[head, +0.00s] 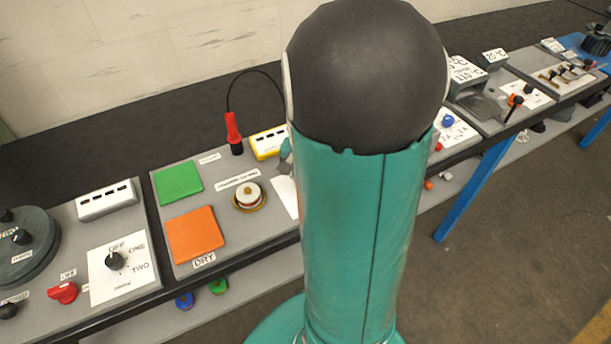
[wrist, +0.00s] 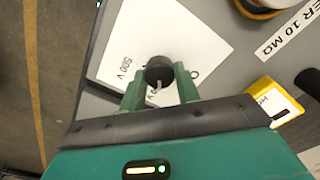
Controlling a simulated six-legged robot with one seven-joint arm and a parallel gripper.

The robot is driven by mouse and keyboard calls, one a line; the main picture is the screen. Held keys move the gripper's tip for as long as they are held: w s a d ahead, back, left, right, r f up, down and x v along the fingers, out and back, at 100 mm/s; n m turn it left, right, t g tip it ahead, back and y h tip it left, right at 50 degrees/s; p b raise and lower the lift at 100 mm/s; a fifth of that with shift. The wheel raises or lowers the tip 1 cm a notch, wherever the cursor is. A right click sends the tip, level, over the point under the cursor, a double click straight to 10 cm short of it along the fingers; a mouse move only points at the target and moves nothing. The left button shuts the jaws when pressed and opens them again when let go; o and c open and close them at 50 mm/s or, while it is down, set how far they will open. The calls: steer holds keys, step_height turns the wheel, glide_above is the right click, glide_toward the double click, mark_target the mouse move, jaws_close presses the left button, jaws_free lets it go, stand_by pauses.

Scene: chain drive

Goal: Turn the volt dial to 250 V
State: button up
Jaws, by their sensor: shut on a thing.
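The volt dial (wrist: 159,70) is a black round knob on a white card (wrist: 198,42) in the wrist view. The card reads "500 V" at its left; other lettering below the dial is partly covered by my fingers. A pale mark shows at the dial's lower edge, on the side toward my gripper. My gripper (wrist: 160,88) has its two green fingers on either side of the dial, shut on it. In the head view my arm hides the dial, and only a left part of the white card (head: 287,196) shows.
A yellow box (wrist: 272,101) stands right of the card in the wrist view, beside a black plug (wrist: 308,80). A brass-based round part (head: 249,196), a green pad (head: 178,182) and an orange pad (head: 195,233) lie left of my arm. The floor in front is clear.

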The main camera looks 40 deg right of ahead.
steer(key=shift+w+d+m, duration=0.1)
steer(key=shift+m, duration=0.8)
steer(key=o, duration=1)
steer(key=shift+c, duration=0.2)
step_height(320, 180, up, 14)
steer(key=shift+f, duration=0.1)
